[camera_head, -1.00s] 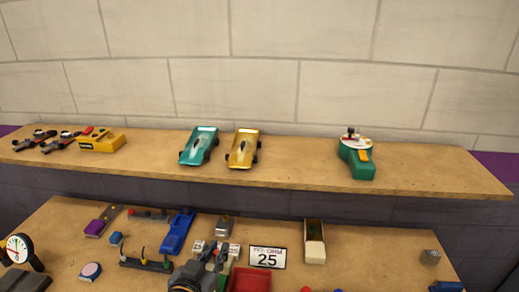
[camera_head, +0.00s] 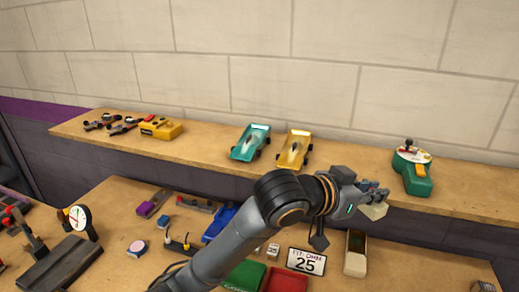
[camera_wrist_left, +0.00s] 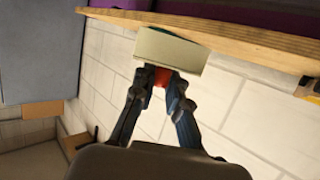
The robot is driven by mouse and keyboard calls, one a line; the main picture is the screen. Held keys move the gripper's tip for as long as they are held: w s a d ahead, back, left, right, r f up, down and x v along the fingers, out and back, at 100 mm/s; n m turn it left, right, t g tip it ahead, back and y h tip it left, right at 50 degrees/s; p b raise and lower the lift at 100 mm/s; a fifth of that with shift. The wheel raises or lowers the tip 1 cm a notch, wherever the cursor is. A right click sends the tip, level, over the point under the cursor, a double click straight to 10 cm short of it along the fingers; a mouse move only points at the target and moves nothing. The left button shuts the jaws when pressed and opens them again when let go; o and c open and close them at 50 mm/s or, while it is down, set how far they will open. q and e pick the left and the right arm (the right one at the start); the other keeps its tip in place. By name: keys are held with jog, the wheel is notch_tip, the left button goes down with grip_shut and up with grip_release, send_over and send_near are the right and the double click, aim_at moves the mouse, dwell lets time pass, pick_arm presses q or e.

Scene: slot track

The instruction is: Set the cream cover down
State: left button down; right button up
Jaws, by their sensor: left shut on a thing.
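My left gripper (camera_head: 366,192) reaches across the lower bench to the front edge of the upper shelf. It is shut on the cream cover (camera_head: 375,211), a small pale block. The cover is held in front of the shelf edge, left of and below the green and white device. In the left wrist view the cover (camera_wrist_left: 170,50) sits across the fingertips (camera_wrist_left: 160,80), with a red patch between them. It overlaps the wooden shelf edge there; I cannot tell whether they touch. My right gripper is not in view.
The upper shelf (camera_head: 345,165) holds a teal car (camera_head: 250,143), a gold car (camera_head: 293,149), a yellow box (camera_head: 161,128) and the green device (camera_head: 412,170). Shelf room is clear between the gold car and device. Below are a cream open box (camera_head: 355,254) and a "25" sign (camera_head: 306,261).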

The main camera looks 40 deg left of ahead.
pick_arm(q)
jog(key=shift+m, duration=0.3)
jog(key=r, duration=0.1)
jog(key=w+r, duration=0.1)
jog(key=r, duration=0.1)
jog(key=a+r, duration=0.1)
jog(key=shift+w+r, duration=0.25)
jog(key=shift+w, duration=0.05)
jog(key=a+r, duration=0.4)
jog(key=r, duration=0.3)
jog(key=w+a+f+p, duration=0.1)
jog(key=w+f, duration=0.2)
jog(key=w, duration=0.1)
jog(key=w+a+f+p, duration=0.2)
jog(key=w+f, duration=0.1)
jog(key=w, duration=0.1)
jog(key=w+a+f+p, duration=0.1)
jog(key=w+f, duration=0.1)
jog(key=w, duration=0.2)
jog(key=shift+a+f, duration=0.4)
jog(key=shift+w+a+f, duration=0.15)
jog(key=shift+w+f, duration=0.2)
jog(key=shift+f, duration=0.15)
jog(key=f+p, duration=0.2)
jog(key=f, duration=0.1)
jog(key=shift+w+a+p, duration=0.15)
jog(key=shift+w+p, duration=0.15)
jog(key=shift+f, duration=0.4)
